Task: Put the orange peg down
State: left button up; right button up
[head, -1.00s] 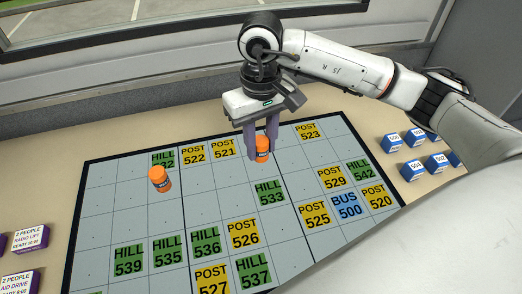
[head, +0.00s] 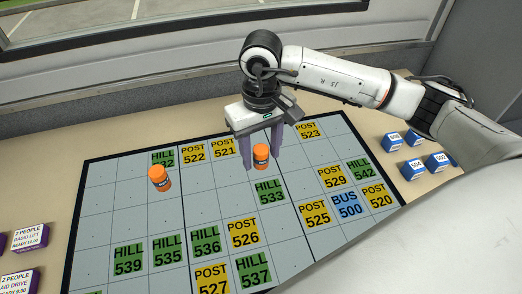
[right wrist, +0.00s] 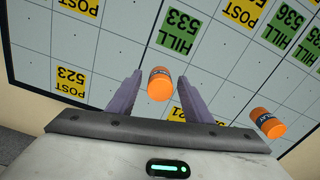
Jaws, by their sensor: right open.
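An orange peg (head: 261,156) with a dark band stands on the grey grid board (head: 105,202), just above the green HILL 533 tile (head: 270,191). My right gripper (head: 262,160) is open around this peg, with a finger on each side. The right wrist view shows the same peg (right wrist: 160,84) between the two spread fingers (right wrist: 158,88), with gaps on both sides. A second orange peg (head: 159,179) stands on the board further left, below the HILL 532 tile. It also shows at the right of the right wrist view (right wrist: 267,123). My left gripper is not in view.
Green, yellow and blue tiles lie on the board, such as the BUS 500 tile (head: 347,205). Several blue blocks (head: 413,169) stand right of the board. Purple-sided blocks (head: 29,237) stand at the left edge. A wall and window lie behind the table.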

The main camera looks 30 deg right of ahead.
aim_at(261, 149)
jog(key=shift+r, duration=0.3)
notch_tip(261, 149, up, 12)
jog(key=shift+f+b, duration=0.15)
jog(key=shift+b, duration=0.2)
